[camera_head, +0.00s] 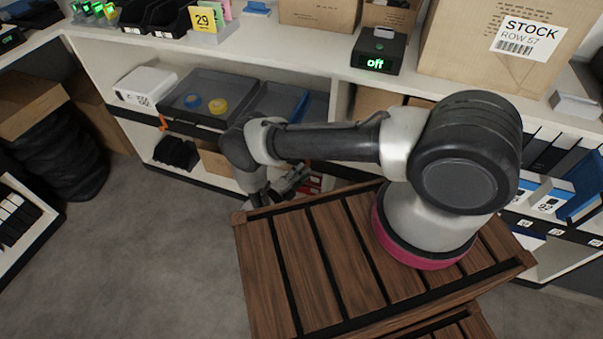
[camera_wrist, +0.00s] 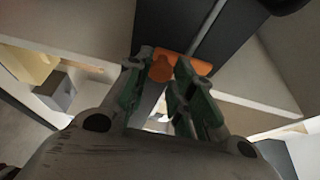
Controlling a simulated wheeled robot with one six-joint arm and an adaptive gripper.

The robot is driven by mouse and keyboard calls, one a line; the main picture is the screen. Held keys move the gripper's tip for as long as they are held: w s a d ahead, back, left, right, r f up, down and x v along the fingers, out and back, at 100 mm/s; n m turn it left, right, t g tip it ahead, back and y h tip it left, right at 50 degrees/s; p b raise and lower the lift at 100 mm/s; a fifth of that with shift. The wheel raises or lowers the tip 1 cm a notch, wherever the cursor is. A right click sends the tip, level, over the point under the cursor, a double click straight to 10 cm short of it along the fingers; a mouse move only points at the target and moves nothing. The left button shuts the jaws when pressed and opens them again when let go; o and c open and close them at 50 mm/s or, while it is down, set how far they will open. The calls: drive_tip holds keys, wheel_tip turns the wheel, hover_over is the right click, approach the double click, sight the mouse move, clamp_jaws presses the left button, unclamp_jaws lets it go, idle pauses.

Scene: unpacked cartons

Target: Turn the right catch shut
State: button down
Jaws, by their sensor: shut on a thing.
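An orange catch (camera_wrist: 198,64) shows in the wrist view, on a dark front beside a narrow seam. Its rounded part lies between the two fingertips of my gripper (camera_wrist: 163,72), and its bar reaches out to the right past the right finger. My gripper is shut on this catch. In the head view my gripper (camera_head: 285,187) is low in front of the white shelf unit, and my arm hides the catch it holds. Another orange catch (camera_head: 163,122) shows in the head view, on the dark edge below the left tray.
A dark tray (camera_head: 178,106) holds a blue and a yellow round piece. A second tray (camera_head: 262,107) sits to its right. A slatted wooden top (camera_head: 290,270) lies below my arm. A black box reading "off" (camera_head: 378,48) stands on the counter. The grey floor at left is clear.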

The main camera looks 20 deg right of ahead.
idle(0.4)
drive_tip(key=c, duration=1.2)
unclamp_jaws()
drive_tip(key=shift+c, duration=0.2)
drive_tip(key=v, duration=1.2)
drive_tip(key=shift+f, duration=0.1)
